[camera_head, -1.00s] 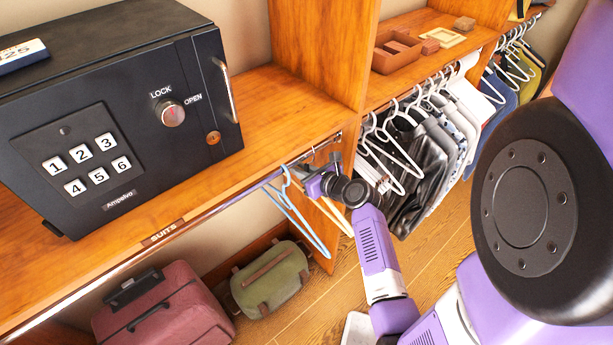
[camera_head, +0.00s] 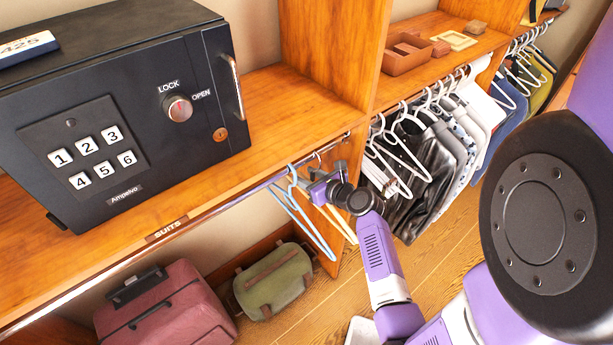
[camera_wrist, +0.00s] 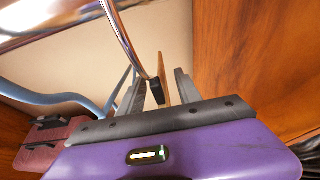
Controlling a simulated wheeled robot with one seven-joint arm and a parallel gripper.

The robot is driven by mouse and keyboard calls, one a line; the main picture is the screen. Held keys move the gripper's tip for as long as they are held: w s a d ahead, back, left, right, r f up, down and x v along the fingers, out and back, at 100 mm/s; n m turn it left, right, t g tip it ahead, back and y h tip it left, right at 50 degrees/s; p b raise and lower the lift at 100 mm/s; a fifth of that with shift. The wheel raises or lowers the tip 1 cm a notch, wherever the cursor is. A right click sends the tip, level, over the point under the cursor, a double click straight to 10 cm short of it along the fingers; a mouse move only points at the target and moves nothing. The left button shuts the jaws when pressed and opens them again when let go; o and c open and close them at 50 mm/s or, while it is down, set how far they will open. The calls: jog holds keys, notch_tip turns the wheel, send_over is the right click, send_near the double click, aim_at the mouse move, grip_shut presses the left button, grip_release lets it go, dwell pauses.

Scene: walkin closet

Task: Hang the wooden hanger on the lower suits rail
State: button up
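The wooden hanger (camera_head: 340,222) shows as a pale brown bar below my gripper in the head view, right of a light blue hanger (camera_head: 305,220). My gripper (camera_head: 318,186) is just below the lower suits rail (camera_head: 270,182). The rail (camera_wrist: 50,22) crosses the upper left. The hook looks to be at the rail; its contact is hidden.
A black safe (camera_head: 130,115) stands on the shelf above the rail. A wooden upright panel (camera_head: 330,50) is close right of my gripper, with hanging clothes (camera_head: 430,165) beyond. A red suitcase (camera_head: 165,310) and green bag (camera_head: 275,280) are on the floor below.

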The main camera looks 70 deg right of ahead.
jog(key=v, duration=0.8)
dwell(0.4)
